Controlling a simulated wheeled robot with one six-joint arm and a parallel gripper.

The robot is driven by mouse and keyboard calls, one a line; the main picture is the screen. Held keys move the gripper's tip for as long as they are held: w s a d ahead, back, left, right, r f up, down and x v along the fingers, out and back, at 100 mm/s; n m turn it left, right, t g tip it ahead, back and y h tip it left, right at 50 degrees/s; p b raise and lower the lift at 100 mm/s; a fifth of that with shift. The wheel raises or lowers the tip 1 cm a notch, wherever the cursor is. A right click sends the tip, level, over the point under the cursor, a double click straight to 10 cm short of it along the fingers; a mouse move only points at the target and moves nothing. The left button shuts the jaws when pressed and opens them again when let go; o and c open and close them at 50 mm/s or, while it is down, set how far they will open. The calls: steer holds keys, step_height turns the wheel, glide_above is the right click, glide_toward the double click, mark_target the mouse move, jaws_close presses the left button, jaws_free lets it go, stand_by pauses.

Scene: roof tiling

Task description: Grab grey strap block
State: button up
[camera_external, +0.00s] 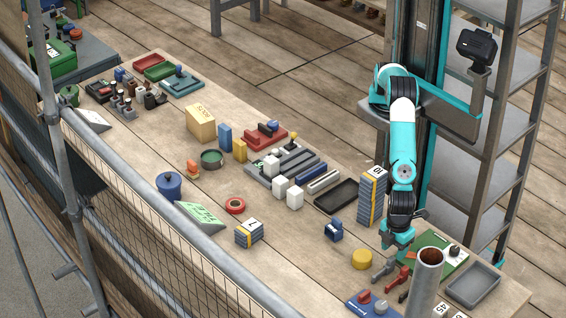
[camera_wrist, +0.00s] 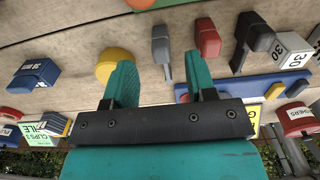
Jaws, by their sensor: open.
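A small grey block with a yellow strap and a white label (camera_external: 249,233) sits on the bench at front centre. It also shows at the lower left of the wrist view (camera_wrist: 57,123). A taller grey strapped stack (camera_external: 372,195) stands upright beside my arm. My gripper (camera_external: 397,243) is above the bench's right part, pointing down, apart from both strapped blocks. In the wrist view its teal fingers (camera_wrist: 163,78) are spread with nothing between them. A grey tool-like piece (camera_wrist: 162,47) lies beyond the fingertips.
A yellow cylinder (camera_external: 362,259), a blue block (camera_external: 333,230) and a red tool (camera_external: 398,278) lie near my gripper. A grey post (camera_external: 426,290) stands at the front right. A metal rail (camera_external: 170,220) runs along the bench's near side. Bare wood lies around the small strapped block.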

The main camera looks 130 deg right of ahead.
mark_target(393, 257)
steer(key=shift+f+p, duration=0.95)
steer(key=shift+f, duration=2.05)
jaws_close()
